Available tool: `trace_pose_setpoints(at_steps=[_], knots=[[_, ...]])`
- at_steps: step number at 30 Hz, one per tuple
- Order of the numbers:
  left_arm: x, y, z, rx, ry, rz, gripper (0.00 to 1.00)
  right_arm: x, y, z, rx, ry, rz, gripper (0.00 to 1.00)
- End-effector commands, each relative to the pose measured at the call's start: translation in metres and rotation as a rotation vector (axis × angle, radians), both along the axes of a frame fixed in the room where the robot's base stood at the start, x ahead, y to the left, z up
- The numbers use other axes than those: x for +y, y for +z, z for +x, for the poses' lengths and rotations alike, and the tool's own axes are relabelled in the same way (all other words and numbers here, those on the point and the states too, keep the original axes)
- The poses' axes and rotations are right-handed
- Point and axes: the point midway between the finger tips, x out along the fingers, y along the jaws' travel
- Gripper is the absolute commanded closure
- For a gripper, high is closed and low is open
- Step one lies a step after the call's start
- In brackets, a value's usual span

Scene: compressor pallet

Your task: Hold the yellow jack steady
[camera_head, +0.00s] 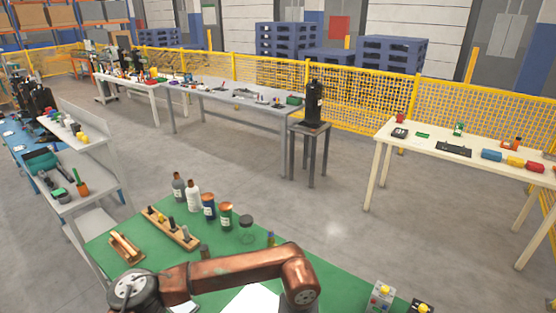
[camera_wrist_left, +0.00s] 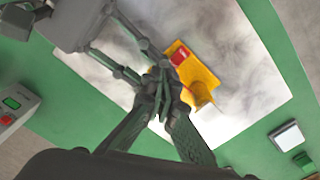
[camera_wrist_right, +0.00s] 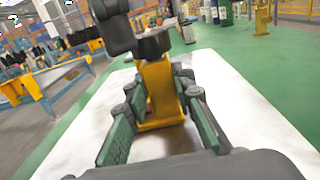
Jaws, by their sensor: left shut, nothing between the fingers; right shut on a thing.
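The yellow jack (camera_wrist_right: 160,92) stands on a white sheet (camera_wrist_right: 245,95) in the right wrist view. My right gripper (camera_wrist_right: 155,115) has its fingers on both sides of the jack and is shut on it. In the left wrist view the jack (camera_wrist_left: 200,78) shows a red part (camera_wrist_left: 179,56) near the fingertips of my left gripper (camera_wrist_left: 163,100). The left gripper is shut and empty, close beside the jack; whether it touches it I cannot tell. In the head view the jack and both grippers are not seen; a copper-coloured arm link of mine covers that area.
The green table (camera_head: 105,245) carries several bottles (camera_head: 193,197), a wooden block with tools (camera_head: 170,228) and a wooden brush-like item (camera_head: 126,247). A grey box with buttons (camera_head: 381,296) stands at the front right; a similar box (camera_wrist_left: 15,105) shows in the left wrist view.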

Motion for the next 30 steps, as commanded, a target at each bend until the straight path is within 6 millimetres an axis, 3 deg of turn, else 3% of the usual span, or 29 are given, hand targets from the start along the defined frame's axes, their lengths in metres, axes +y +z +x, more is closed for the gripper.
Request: trace_pose_setpoints(at_steps=[30], knots=[[0.011, 0.001, 0.004, -0.007, 0.006, 0.001, 1.0, 0.002, 0.0, -0.002, 0.001, 0.006, 0.001, 1.0]])
